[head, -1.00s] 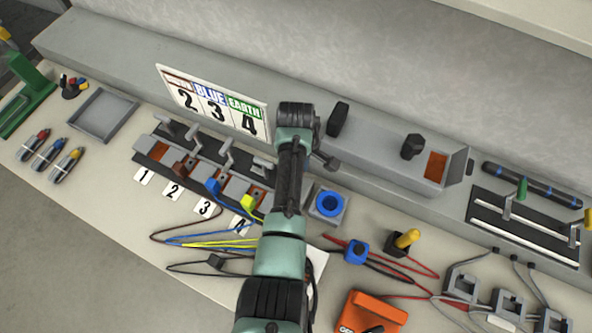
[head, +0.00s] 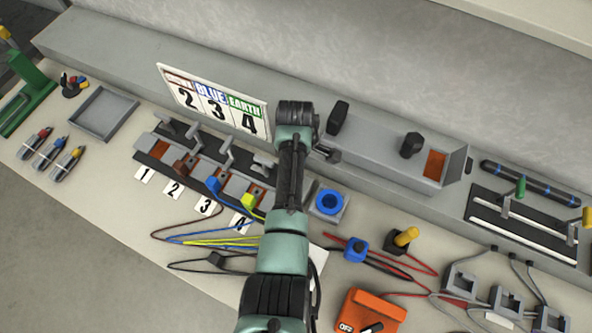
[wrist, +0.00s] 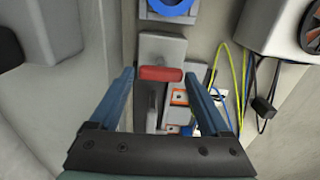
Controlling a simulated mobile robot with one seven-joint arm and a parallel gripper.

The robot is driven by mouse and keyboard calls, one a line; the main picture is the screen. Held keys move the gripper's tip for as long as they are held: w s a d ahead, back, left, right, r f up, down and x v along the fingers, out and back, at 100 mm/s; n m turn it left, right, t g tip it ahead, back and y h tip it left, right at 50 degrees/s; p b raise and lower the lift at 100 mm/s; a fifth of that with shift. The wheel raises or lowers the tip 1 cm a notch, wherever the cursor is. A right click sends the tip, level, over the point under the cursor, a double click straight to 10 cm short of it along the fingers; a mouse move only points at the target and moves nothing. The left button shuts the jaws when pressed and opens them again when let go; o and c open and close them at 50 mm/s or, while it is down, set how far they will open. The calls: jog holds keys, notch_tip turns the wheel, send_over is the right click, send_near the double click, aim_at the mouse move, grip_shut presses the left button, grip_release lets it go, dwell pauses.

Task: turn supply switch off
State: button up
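A red handle (wrist: 160,74) on a grey plate (wrist: 163,46) shows in the wrist view; I take it to be the supply switch, but no label on it is visible. My gripper (wrist: 158,76) is open, with one blue finger on each side of the handle. The handle spans most of the gap; I cannot tell whether either finger touches it. In the head view my arm hides the handle and the fingertips.
A blue ring socket (head: 329,202) is just beside the plate. Numbered terminals with coloured wires (head: 215,242) lie to the left. A grey ledge box with black knobs (head: 411,145) stands behind. An orange box (head: 370,312) marked OFF is at the front right.

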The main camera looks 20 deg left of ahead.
jog(key=shift+o, duration=1.1)
notch_tip(320, 180, up, 13)
jog(key=b, duration=0.1)
